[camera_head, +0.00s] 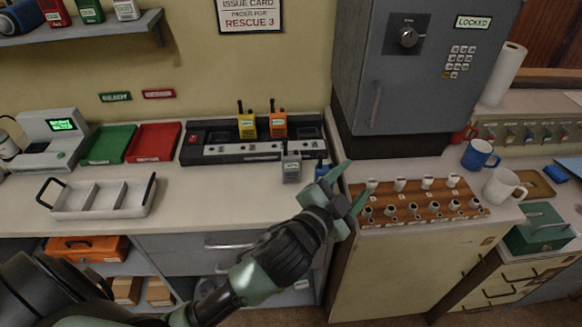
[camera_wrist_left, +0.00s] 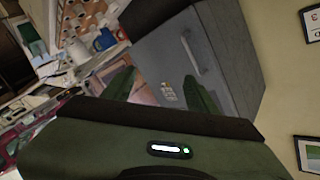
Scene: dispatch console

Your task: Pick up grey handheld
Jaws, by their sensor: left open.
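The grey handheld (camera_head: 291,167) stands upright on the counter in the head view, in front of the right part of the dark charging rack (camera_head: 225,150). My left gripper (camera_head: 353,183) is open and empty, to the right of the grey handheld and apart from it, near the counter's right end. A blue handheld (camera_head: 322,169) stands between them, partly hidden by my gripper. In the left wrist view, the open fingers (camera_wrist_left: 160,92) point toward the grey cabinet; the grey handheld does not show there. My right gripper is not in view.
Yellow (camera_head: 247,126) and orange (camera_head: 278,124) handhelds stand in the rack. A white divided tray (camera_head: 98,213) and green (camera_head: 108,145) and red (camera_head: 153,143) trays lie left.

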